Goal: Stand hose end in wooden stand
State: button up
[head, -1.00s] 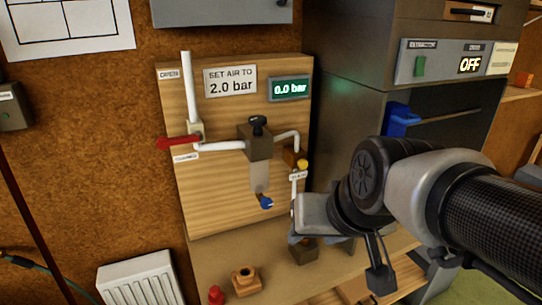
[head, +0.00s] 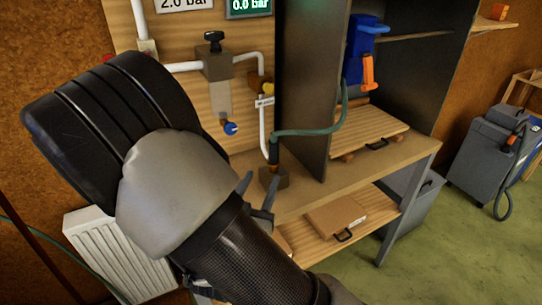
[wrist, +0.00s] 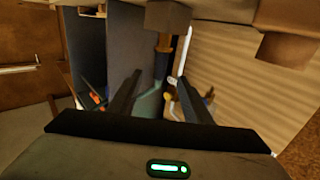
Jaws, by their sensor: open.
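The wooden stand (head: 273,180) is a brown block on the bench, below the pipe board. The dark hose end (head: 274,152) stands upright in it, and its teal hose (head: 318,131) leaves the top toward the right. In the wrist view, which looks upside down, the stand (wrist: 165,16) is at the top and the dark hose end with an orange band (wrist: 161,66) hangs from it. My gripper (head: 258,192) is open, close in front of the stand. In the wrist view, the hose end shows between my open fingertips (wrist: 156,78); contact cannot be told.
A blue holder (head: 362,45) with an orange nozzle is on the dark cabinet at the right. The cabinet's side panel (head: 305,85) rises beside the stand. Another brown block (wrist: 284,48) shows in the wrist view. A white radiator (head: 105,250) is at lower left.

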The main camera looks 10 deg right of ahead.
aim_at(273, 156)
jog(key=x, duration=1.1)
jog(key=shift+w+d, duration=0.2)
jog(key=shift+w, duration=0.15)
jog(key=shift+f+p+x, duration=0.1)
jog(key=shift+p+x, duration=0.1)
jog(key=shift+x, duration=1.15)
jog(key=shift+f+p+x, duration=0.15)
jog(key=shift+p+x, duration=0.05)
jog(key=shift+x, duration=1.15)
jog(key=shift+a, duration=0.15)
jog(key=shift+c, duration=0.3)
grip_shut()
